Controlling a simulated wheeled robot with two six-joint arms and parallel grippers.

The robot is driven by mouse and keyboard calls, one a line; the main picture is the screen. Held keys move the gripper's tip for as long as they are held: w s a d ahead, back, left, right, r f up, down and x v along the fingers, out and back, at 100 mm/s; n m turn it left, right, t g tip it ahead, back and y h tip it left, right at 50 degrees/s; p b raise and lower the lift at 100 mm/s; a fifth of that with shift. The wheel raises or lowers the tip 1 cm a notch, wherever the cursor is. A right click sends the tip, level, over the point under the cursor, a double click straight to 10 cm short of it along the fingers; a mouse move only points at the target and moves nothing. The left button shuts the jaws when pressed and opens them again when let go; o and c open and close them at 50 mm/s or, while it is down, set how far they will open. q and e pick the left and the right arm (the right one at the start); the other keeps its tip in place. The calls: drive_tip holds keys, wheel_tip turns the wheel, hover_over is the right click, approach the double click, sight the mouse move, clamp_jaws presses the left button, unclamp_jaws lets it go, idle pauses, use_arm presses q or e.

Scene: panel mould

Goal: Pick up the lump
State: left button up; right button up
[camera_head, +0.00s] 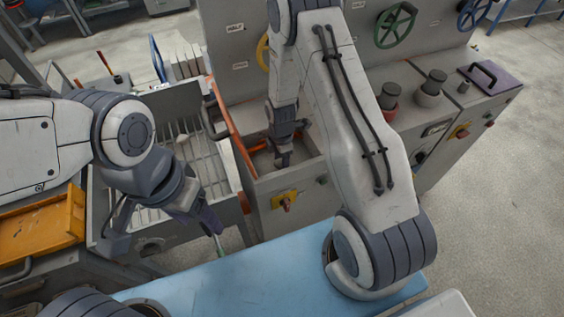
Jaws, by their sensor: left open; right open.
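I cannot clearly make out the lump. A small pale shape (183,139) on the slatted grate (205,170) could be it, but it is too small to tell. My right gripper (283,160) is open and points down into an open compartment (307,172) in the grey machine. What lies under its fingers is hidden. My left gripper (163,235) is open over the front of the grate's bin, its fingers spread wide. I see nothing held in it.
A grey machine (260,205) with handwheels and knobs stands behind. An orange-red flap (229,118) stands up between the grate and the compartment. A blue surface (260,275) lies in front. An orange tray (40,228) is at the left. Open floor is at the right.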

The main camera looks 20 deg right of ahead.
clamp_jaws()
drive_tip(key=shift+r, duration=0.1)
